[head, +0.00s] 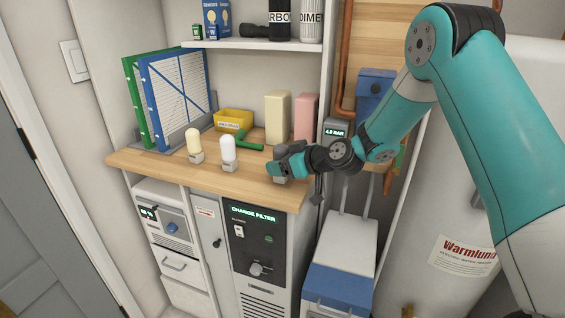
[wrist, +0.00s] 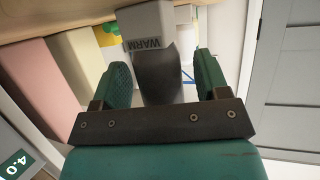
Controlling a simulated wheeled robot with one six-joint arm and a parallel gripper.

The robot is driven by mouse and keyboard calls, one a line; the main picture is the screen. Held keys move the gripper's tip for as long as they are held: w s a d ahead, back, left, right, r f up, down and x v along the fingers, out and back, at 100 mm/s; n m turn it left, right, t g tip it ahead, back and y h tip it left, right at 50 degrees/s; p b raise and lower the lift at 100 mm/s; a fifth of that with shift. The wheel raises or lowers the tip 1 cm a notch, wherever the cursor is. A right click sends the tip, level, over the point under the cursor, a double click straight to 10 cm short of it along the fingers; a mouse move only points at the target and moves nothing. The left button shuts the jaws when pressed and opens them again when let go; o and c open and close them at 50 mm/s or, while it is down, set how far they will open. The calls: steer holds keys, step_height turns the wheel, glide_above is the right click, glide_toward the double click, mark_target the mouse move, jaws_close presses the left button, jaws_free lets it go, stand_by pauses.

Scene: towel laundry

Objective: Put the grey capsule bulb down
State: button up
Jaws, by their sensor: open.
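The grey capsule bulb (wrist: 157,78) is upright between the fingers of my gripper (wrist: 163,76) in the wrist view. Its pale base, marked WARM (wrist: 146,28), appears to rest on the wooden counter (wrist: 60,10), which shows at the top of that view. The fingers are open, with a gap on each side of the bulb. In the head view my gripper (head: 285,165) is low over the right front part of the counter and hides most of the bulb. Part of the bulb's base (head: 280,180) shows below the fingers.
Behind are a green-handled tool (head: 248,142), a yellow bin (head: 233,120), a cream block (head: 277,117) and a pink block (head: 305,115). Framed filters (head: 178,95) stand at the left.

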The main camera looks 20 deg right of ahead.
steer(key=b+v, duration=0.2)
steer(key=v, duration=0.9)
steer(key=s+a+r+n+g, duration=0.1)
steer(key=s+a+r+g, duration=0.15)
steer(key=s+a, duration=0.45)
steer(key=s+a+r+g, duration=0.1)
steer(key=s+a+g, duration=0.3)
steer(key=s, duration=0.5)
steer(key=s+d+r+m+g+h, duration=0.1)
steer(key=s+g+h, duration=0.3)
steer(key=s, duration=1.1)
steer(key=shift+m, duration=0.4)
